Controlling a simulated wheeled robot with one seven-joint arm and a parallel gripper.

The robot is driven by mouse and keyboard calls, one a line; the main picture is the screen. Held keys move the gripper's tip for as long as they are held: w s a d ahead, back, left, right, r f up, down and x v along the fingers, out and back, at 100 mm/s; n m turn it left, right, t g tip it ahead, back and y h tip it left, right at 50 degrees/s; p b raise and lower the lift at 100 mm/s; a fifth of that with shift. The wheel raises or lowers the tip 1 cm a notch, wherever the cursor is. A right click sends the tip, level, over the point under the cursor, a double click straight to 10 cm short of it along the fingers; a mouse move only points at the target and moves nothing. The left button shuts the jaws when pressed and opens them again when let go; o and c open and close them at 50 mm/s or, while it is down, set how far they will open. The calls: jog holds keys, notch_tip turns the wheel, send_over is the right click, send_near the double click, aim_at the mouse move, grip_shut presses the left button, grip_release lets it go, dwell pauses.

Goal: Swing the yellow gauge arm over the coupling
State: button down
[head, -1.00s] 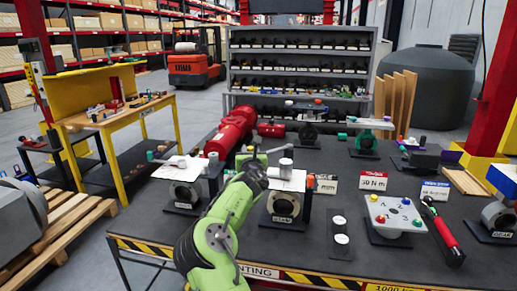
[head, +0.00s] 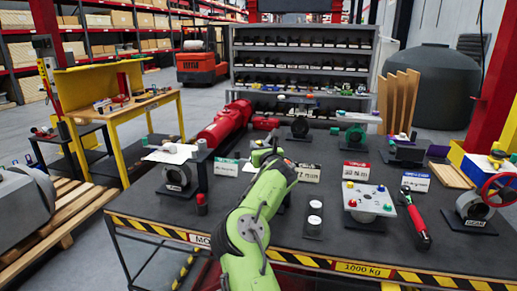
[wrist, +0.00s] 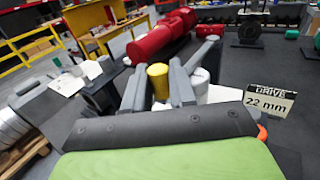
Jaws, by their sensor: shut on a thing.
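In the wrist view, my gripper (wrist: 158,88) is shut on a yellow cylindrical piece, which I take as the handle of the yellow gauge arm (wrist: 158,76). A pale grey cylinder (wrist: 200,77), possibly the coupling, stands just right of the right finger, beside a white plate (wrist: 222,93). The lower part of the gauge arm is hidden by the fingers. In the head view, my gripper (head: 264,152) is over the middle of the bench, and my green arm covers most of what lies below it.
A valve stand (head: 176,176) with a white top is to the left, near a small dark red-topped cylinder (head: 201,203). A long red cylinder (head: 225,123) lies behind. A white plate with coloured knobs (head: 367,200) and a red-handled tool (head: 416,223) are on the right.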

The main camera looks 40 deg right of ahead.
jog(key=shift+s+d+r+h, duration=0.3)
jog(key=shift+s+d+r, duration=0.05)
jog(key=shift+s+d, duration=0.25)
jog(key=c, duration=1.3)
grip_release()
jog(key=shift+o, duration=1.4)
jog(key=shift+w+d+f, duration=0.15)
jog(key=shift+d+f, duration=0.05)
jog(key=shift+d, duration=0.1)
jog(key=shift+w+a+f, duration=0.1)
jog(key=shift+a, duration=0.05)
jog(key=shift+a, duration=0.1)
